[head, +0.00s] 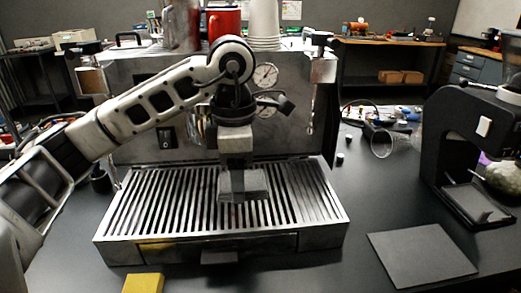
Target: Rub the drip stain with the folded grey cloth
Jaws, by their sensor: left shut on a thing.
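My left gripper (238,172) reaches over the espresso machine from the left and points down. It is shut on the folded grey cloth (256,184), a small grey pad between and around its fingertips. The cloth is at the slatted metal drip tray (125,230), near its middle. I cannot tell whether it touches the slats or sits just above them. I cannot make out the drip stain; the cloth and gripper hide part of the tray. My right gripper is not in view.
The steel brewer body (300,130) with gauges stands behind the tray. A yellow block (143,283) lies in front, a dark grey mat (420,255) at right.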

